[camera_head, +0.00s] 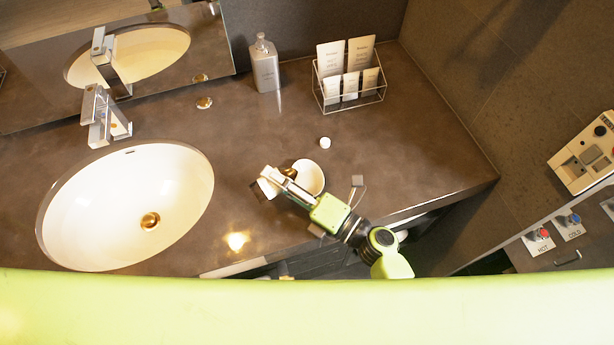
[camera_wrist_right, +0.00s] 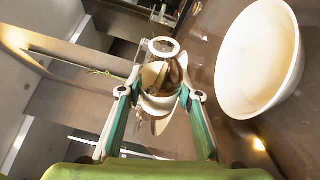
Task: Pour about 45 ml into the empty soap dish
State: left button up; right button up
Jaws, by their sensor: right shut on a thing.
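The soap dish appears to be the small white round bowl (camera_head: 313,176) on the dark counter. It shows large at the right of the right wrist view (camera_wrist_right: 281,68), and its visible inside looks empty. My right gripper (camera_head: 273,181) is just left of the bowl in the head view. In the wrist view its fingers (camera_wrist_right: 160,94) are shut on a small glassy bottle (camera_wrist_right: 164,68) with brownish contents and a pale band. The bottle is beside the bowl; its tilt and mouth are hard to tell. No stream of liquid shows. My left gripper is not in view.
A small white cap-like piece (camera_head: 325,142) lies behind the bowl. A grey dispenser (camera_head: 265,66) and a wire rack (camera_head: 350,103) of white tubes stand at the back. The sink (camera_head: 105,215) and faucet (camera_head: 100,118) are at left. The counter right of the bowl is mostly clear.

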jog(key=shift+r+m+t+y, duration=0.15)
jog(key=shift+r+m+t, duration=0.05)
jog(key=shift+m, duration=0.35)
jog(key=shift+r+m+t+y, duration=0.15)
jog(key=shift+m+t, duration=0.05)
jog(key=shift+m, duration=0.35)
jog(key=shift+w+d+r+m+t+y+p, duration=0.15)
jog(key=shift+r+m+t+y+p, duration=0.2)
jog(key=shift+r+m, duration=0.55)
dwell(0.8)
jog(key=shift+f, duration=0.25)
jog(key=shift+f+n+g+b, duration=0.45)
jog(key=shift+f+n+b, duration=0.2)
jog(key=shift+f+n, duration=0.4)
jog(key=shift+n+g+h, duration=0.3)
jog(key=shift+n+h, duration=0.25)
jog(key=shift+n, duration=0.4)
jog(key=shift+r+p, duration=0.15)
jog(key=shift+p, duration=0.35)
jog(key=shift+r, duration=0.1)
